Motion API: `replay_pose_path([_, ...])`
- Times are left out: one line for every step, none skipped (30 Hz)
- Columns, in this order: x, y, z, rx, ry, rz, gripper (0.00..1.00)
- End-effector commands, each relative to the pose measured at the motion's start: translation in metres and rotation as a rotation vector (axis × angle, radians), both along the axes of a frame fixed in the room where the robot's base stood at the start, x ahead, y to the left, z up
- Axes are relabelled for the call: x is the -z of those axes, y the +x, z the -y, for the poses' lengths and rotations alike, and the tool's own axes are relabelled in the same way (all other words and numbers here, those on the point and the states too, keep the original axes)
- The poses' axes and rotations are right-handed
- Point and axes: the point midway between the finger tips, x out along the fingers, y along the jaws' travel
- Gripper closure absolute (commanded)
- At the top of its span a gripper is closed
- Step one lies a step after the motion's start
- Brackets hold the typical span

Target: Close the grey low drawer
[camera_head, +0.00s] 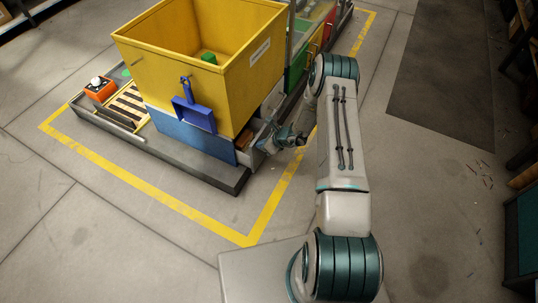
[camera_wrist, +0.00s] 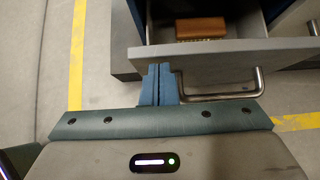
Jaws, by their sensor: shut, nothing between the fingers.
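The grey low drawer (camera_wrist: 225,60) is pulled part way out, and its metal bar handle (camera_wrist: 225,97) shows in the wrist view. A brown block (camera_wrist: 202,28) lies inside it. In the head view the drawer (camera_head: 259,134) sticks out at the bench's right side, partly hidden by my arm. My gripper (camera_wrist: 160,70) is shut and empty. Its fingertips are at the drawer's front panel, just left of centre and beside the handle's left end. I cannot tell whether they touch the panel.
A big yellow bin (camera_head: 190,90) with a blue scoop-like holder (camera_head: 194,115) stands on the bench above. An orange box with a white knob (camera_head: 100,90) is at the left. Yellow floor tape (camera_head: 180,205) surrounds the bench. The floor to the right is open.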

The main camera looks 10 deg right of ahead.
Motion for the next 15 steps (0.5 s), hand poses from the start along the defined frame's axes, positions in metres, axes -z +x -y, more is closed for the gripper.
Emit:
replay_pose_path([0.003, 0.008, -0.010, -0.002, 0.001, 0.004, 1.00])
replay_pose_path([0.003, 0.012, -0.015, -0.001, 0.000, 0.003, 1.00])
replay_pose_path([0.003, 0.016, -0.022, -0.002, 0.000, 0.003, 1.00])
replay_pose_path([0.002, 0.019, -0.027, -0.004, 0.001, 0.004, 1.00])
replay_pose_path([0.002, 0.021, -0.032, -0.004, 0.001, 0.004, 1.00])
replay_pose_path([0.002, 0.024, -0.038, -0.004, 0.001, 0.002, 1.00])
replay_pose_path([0.002, 0.026, -0.042, -0.005, 0.001, 0.002, 1.00])
replay_pose_path([0.002, 0.027, -0.046, -0.007, 0.002, 0.001, 1.00])
replay_pose_path([0.002, 0.030, -0.050, -0.008, 0.000, 0.001, 1.00])
replay_pose_path([0.002, 0.031, -0.053, -0.007, 0.000, 0.002, 1.00])
replay_pose_path([0.001, 0.032, -0.055, -0.006, 0.000, 0.001, 1.00])
replay_pose_path([0.001, 0.034, -0.058, -0.006, 0.000, 0.001, 1.00])
replay_pose_path([0.001, 0.034, -0.060, -0.006, 0.000, 0.001, 1.00])
replay_pose_path([0.001, 0.035, -0.062, -0.006, 0.001, 0.001, 1.00])
replay_pose_path([0.000, 0.036, -0.063, -0.006, 0.001, 0.001, 1.00])
